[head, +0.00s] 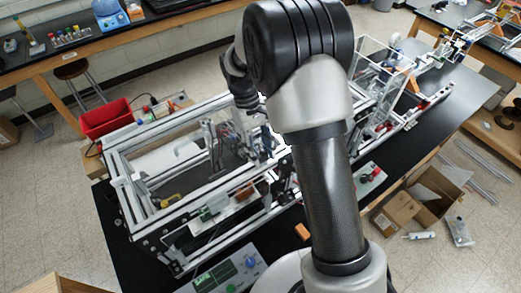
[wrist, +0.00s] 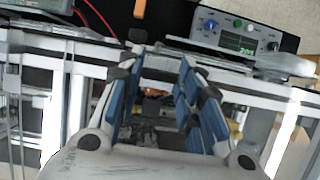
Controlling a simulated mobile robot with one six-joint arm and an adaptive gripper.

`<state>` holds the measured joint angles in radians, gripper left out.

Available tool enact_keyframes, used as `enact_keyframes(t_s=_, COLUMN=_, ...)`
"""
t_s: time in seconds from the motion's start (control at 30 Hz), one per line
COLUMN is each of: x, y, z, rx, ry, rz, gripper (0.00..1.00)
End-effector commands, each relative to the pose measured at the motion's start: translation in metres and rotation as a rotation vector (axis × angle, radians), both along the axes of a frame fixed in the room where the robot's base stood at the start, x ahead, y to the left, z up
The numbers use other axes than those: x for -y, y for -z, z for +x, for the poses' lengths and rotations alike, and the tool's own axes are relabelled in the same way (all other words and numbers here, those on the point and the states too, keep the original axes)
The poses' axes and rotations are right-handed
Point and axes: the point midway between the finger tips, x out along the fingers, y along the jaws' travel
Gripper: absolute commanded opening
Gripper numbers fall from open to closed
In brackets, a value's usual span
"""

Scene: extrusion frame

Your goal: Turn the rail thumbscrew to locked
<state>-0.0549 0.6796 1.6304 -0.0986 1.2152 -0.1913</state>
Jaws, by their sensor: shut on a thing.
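My gripper (wrist: 160,68) shows in the wrist view with its two blue-padded fingers on either side of a narrow gap. It is shut on what I take to be the rail thumbscrew, which is too small and dark between the fingers to make out clearly. I cannot tell which way the thumbscrew is turned. The extrusion frame (head: 122,188) stands on the black bench in the head view. Its silver rails (wrist: 255,100) run below and around my fingers in the wrist view. In the head view my arm covers part of the frame, and the fingertips are not clear.
A power supply with a green display (wrist: 235,40) lies beyond the frame; it also shows at the bottom of the head view (head: 228,272). A red bin (head: 105,118) sits left of the frame. Open cardboard boxes (head: 430,195) stand on the floor at right.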

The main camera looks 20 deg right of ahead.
Motion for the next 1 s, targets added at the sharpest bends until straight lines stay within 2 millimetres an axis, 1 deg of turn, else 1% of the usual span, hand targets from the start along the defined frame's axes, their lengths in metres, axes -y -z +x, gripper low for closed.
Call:
enact_keyframes(t_s=0.13, x=0.0, y=0.0, z=0.0, rx=0.001, ry=0.002, rz=0.0, gripper=0.09)
enact_keyframes(t_s=0.17, x=0.0, y=0.0, z=0.0, rx=0.001, ry=0.002, rz=0.0, gripper=0.35)
enact_keyframes(t_s=0.43, x=0.0, y=0.0, z=0.0, rx=0.0, ry=0.0, rz=0.0, gripper=0.53)
enact_keyframes(t_s=0.77, x=0.0, y=-0.001, z=0.0, rx=0.0, ry=-0.001, rz=0.0, gripper=0.53)
enact_keyframes(t_s=0.87, x=-0.001, y=-0.008, z=0.003, rx=0.002, ry=-0.001, rz=0.0, gripper=0.53)
enact_keyframes(t_s=1.0, x=-0.004, y=-0.029, z=0.013, rx=0.005, ry=-0.002, rz=0.0, gripper=0.53)
